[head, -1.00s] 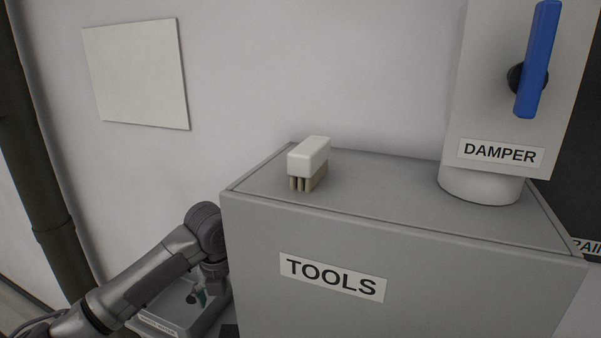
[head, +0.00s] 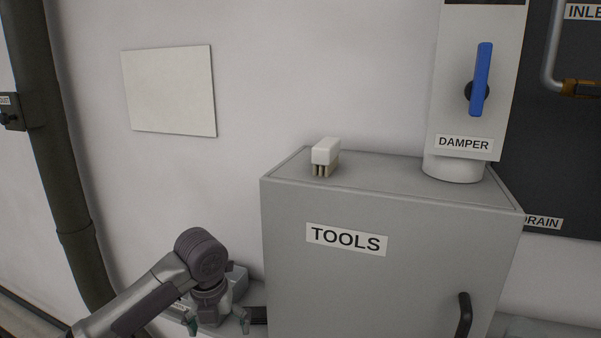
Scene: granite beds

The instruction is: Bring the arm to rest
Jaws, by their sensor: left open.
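My left arm (head: 150,300) comes in from the lower left in the head view, its wrist bent so that the hand points down. My left gripper (head: 218,323) is open, its two fingers spread apart with nothing seen between them. It hangs left of the grey cabinet labelled TOOLS (head: 390,270), in front of a low grey box (head: 238,281) that it partly hides. My right gripper is not in view.
A white-backed brush (head: 325,151) stands bristles down on the cabinet top. A dark door handle (head: 464,315) juts from the cabinet front. A dark pipe (head: 55,150) runs down the left wall.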

